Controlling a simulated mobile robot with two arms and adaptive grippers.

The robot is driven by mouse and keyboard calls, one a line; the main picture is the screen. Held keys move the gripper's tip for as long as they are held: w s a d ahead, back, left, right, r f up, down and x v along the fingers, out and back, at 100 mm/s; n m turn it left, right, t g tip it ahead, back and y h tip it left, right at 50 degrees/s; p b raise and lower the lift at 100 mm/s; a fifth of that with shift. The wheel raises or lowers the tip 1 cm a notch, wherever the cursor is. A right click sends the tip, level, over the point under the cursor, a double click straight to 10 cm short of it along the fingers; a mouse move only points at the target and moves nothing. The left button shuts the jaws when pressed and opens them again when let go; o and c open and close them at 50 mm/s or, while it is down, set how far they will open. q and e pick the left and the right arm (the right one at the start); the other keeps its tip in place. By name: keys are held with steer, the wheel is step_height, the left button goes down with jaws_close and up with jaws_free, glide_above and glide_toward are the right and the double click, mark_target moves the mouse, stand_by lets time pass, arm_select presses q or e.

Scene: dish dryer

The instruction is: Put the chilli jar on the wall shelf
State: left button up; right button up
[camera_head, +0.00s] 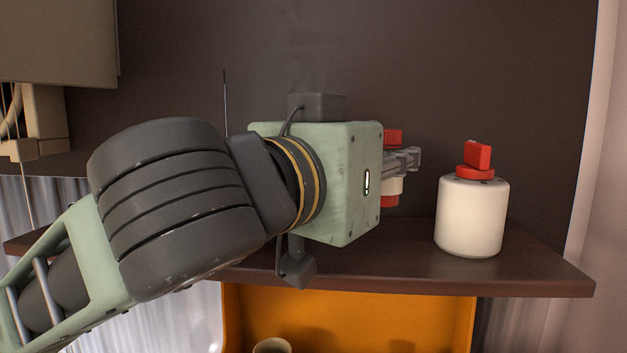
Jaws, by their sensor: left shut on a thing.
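My left gripper (404,160) reaches in from the left over the dark wooden wall shelf (420,270). It is shut on a small jar (394,187) with red at the top and bottom and white between, which I take for the chilli jar. The gripper body and fingers hide most of this jar. It is over the shelf, near the wall; whether its base touches the shelf is hidden. My right gripper is not in view.
A white canister (472,217) with a red knobbed lid stands on the shelf, right of the held jar. Below is an orange compartment (350,311) with a pale cup (272,346). A cabinet (58,40) hangs at the upper left.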

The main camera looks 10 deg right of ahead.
arm_select(q)
steer(key=shift+w+a+f, duration=0.2)
steer(key=shift+a+f, duration=0.05)
steer(key=shift+f, duration=0.2)
step_height(320, 180, down, 2)
steer(key=shift+f+p, duration=0.25)
steer(key=shift+p, duration=0.25)
steer(key=shift+f, duration=0.45)
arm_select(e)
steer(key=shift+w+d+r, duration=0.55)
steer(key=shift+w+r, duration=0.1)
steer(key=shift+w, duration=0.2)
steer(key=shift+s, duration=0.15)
arm_select(q)
steer(key=shift+s+f, duration=0.1)
steer(key=o, duration=0.7)
steer(key=shift+f, duration=0.1)
steer(key=o, duration=0.5)
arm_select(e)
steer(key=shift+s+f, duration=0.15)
